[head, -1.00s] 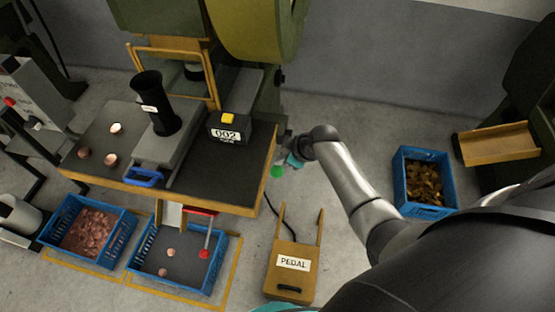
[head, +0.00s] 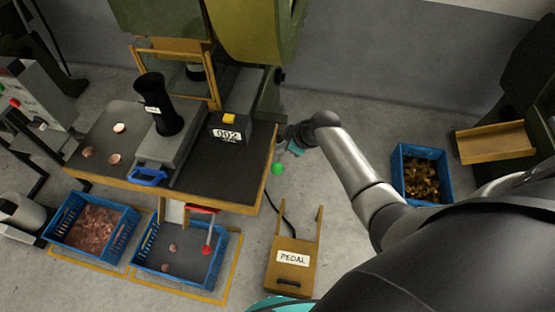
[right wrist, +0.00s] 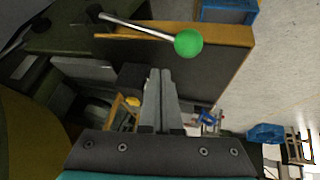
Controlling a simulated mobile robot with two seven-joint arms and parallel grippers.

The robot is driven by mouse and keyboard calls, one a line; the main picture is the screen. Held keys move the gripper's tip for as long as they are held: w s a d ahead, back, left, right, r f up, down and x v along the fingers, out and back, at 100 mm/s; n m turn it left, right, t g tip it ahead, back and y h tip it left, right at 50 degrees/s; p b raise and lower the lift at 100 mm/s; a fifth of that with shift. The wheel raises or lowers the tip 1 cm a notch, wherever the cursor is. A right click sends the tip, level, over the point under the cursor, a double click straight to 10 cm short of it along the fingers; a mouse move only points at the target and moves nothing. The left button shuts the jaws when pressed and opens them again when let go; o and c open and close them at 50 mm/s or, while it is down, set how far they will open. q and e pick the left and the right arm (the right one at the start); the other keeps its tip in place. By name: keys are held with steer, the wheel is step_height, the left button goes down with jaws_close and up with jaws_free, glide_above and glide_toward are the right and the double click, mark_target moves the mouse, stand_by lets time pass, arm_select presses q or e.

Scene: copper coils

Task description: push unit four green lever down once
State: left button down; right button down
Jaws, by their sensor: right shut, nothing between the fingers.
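The green lever ball (head: 277,168) shows beside the right edge of the press table in the head view. In the right wrist view the green ball (right wrist: 188,43) sits on the end of a metal rod (right wrist: 138,28). My right gripper (head: 285,137) is beside the table's right side, just above the ball in the head picture. In the right wrist view its fingers (right wrist: 161,75) are shut and empty, apart from the ball. The lever's base is hidden in the head view. My left gripper is not in view.
The press table (head: 228,194) carries a box marked 002 (head: 230,128). Below are a blue crate of copper pieces (head: 70,247), another blue crate (head: 180,278) and a pedal (head: 293,268). A blue crate of brass-coloured pieces (head: 397,190) stands right of my arm.

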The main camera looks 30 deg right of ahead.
steer(key=r, duration=0.1)
steer(key=r+p, duration=0.1)
steer(key=r, duration=0.1)
steer(key=shift+w+d, duration=0.3)
steer(key=shift+w, duration=0.1)
steer(key=shift+f, duration=0.1)
stand_by(0.4)
